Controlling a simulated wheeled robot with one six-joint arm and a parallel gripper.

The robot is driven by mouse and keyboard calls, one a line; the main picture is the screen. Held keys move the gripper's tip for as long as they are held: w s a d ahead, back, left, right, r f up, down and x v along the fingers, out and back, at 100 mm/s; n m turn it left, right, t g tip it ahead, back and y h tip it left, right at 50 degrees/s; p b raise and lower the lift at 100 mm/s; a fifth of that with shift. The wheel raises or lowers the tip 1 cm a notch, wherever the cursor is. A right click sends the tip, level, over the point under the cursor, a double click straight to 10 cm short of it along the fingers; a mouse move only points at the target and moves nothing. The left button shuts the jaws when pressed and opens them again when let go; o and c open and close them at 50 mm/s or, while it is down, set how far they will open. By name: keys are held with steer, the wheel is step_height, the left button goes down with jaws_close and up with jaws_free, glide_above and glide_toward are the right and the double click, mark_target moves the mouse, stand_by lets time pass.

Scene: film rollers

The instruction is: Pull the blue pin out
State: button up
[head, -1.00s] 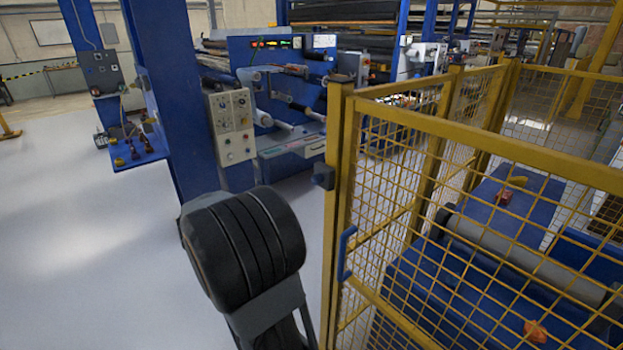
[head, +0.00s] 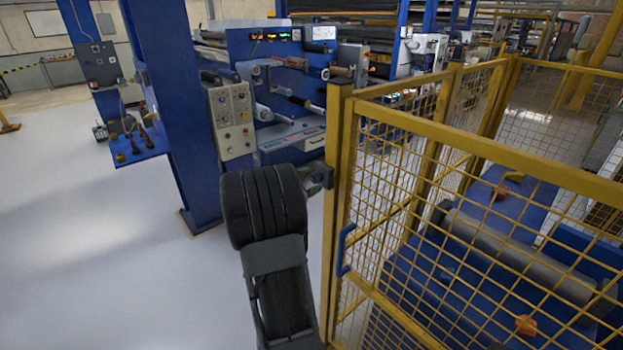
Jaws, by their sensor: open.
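I cannot make out a blue pin; the latch area where my gripper is lies partly hidden. A small dark latch box (head: 328,174) sits on the left side of the yellow gate post. My arm's thick black wrist stands in front of it to the left. My gripper (head: 315,181) shows only as a small grey part between the wrist and the latch box, close to the box. Its fingers are mostly hidden, and nothing is visibly held. A blue bar handle (head: 345,250) is fixed upright on the gate, lower down and right of the post.
The yellow mesh fence (head: 430,200) encloses a grey roller (head: 520,255) on a blue machine bed, with orange items inside. A blue column (head: 172,110) and a grey button panel (head: 233,120) stand to the left. The pale floor (head: 90,250) at left is clear.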

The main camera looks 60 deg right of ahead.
steer(key=shift+s+d, duration=0.2)
steer(key=shift+d, duration=0.3)
steer(key=shift+c, duration=0.2)
jaws_close()
